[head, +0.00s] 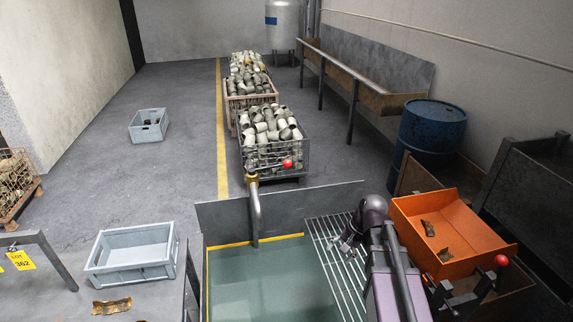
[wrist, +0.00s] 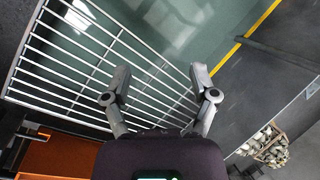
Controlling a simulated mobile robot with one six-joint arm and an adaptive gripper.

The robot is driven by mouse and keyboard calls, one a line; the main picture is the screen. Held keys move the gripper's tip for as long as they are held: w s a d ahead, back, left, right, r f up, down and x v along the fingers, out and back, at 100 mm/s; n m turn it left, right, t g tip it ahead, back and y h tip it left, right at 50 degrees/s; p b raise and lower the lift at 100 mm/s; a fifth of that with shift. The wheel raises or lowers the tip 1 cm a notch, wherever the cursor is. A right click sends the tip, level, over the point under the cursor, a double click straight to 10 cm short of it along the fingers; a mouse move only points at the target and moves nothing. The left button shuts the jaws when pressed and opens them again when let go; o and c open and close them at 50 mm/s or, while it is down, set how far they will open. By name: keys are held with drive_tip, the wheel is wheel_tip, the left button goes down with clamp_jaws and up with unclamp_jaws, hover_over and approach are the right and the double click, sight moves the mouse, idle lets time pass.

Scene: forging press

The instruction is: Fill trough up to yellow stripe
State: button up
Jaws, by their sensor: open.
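The trough (head: 226,218) holds green water (head: 265,285). A yellow stripe (head: 270,239) runs along its inner back wall, close to the waterline; I cannot tell the exact gap. The stripe (wrist: 235,48) and water (wrist: 175,30) also show in the wrist view. A brass tap with a bent pipe (head: 256,208) stands at the back wall, its lever ending in a red knob (head: 287,163) pointing right. I see no clear stream at its outlet. My gripper (wrist: 158,80) is open and empty above the white grating beside the water. In the head view my gripper (head: 348,238) is partly hidden by my arm.
The white grating (head: 335,255) covers the trough's right part. An orange tray (head: 445,225) with scrap pieces stands right, near another red-knobbed lever (head: 501,260). A grey crate (head: 132,255) is left. A wire basket of metal parts (head: 270,140) stands behind the tap.

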drive_tip(key=w+a+r+m+y, duration=0.5)
drive_tip(key=w+r+m+y, duration=0.25)
drive_tip(key=w, duration=0.35)
drive_tip(key=m+g+y, duration=0.1)
drive_tip(key=m+y, duration=0.5)
drive_tip(key=m, duration=0.1)
approach(288, 163)
drive_tip(key=w+d, duration=0.1)
drive_tip(key=d, duration=0.3)
drive_tip(key=shift+w+a+f+n+p, duration=0.25)
drive_tip(key=shift+f+p, duration=0.1)
drive_tip(key=shift+f, duration=0.15)
drive_tip(key=a, duration=0.9)
drive_tip(key=s+a, duration=0.1)
drive_tip(key=a, duration=0.3)
drive_tip(key=shift+s+a, duration=0.1)
drive_tip(key=shift+a, duration=0.25)
clamp_jaws()
drive_tip(key=shift+d, duration=0.1)
